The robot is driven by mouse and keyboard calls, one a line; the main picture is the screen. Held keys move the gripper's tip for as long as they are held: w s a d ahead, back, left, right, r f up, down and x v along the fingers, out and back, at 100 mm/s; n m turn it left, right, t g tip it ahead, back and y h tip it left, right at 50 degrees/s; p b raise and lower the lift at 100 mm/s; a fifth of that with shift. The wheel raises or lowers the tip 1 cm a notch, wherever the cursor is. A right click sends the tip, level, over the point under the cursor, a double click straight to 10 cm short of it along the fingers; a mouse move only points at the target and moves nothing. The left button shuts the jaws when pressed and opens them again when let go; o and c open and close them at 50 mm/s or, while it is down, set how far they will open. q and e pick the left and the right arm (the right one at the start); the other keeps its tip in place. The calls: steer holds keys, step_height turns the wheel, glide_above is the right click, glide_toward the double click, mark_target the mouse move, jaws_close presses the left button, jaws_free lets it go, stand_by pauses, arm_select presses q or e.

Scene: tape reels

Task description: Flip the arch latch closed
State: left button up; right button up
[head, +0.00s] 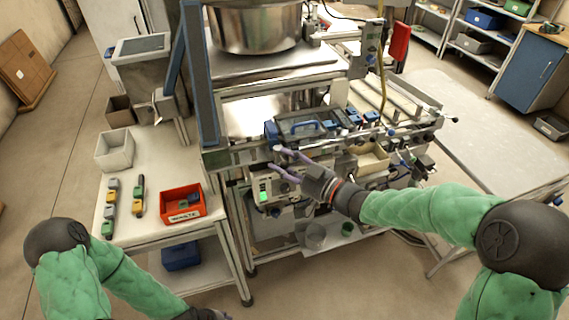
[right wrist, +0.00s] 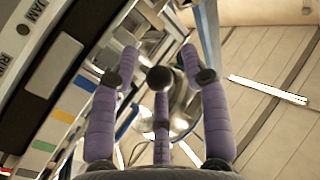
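My left gripper (head: 216,314) is at the bottom edge of the head view, low and mostly cut off.
A blue upright post (head: 199,80) stands left of the deck. A large steel bowl (head: 255,25) sits above it. A side table holds a red bin (head: 182,204) and a pale bin (head: 114,150). A grey table (head: 480,135) on the right is mostly clear.

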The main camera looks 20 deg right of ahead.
steer(key=v, duration=1.2)
stand_by(0.5)
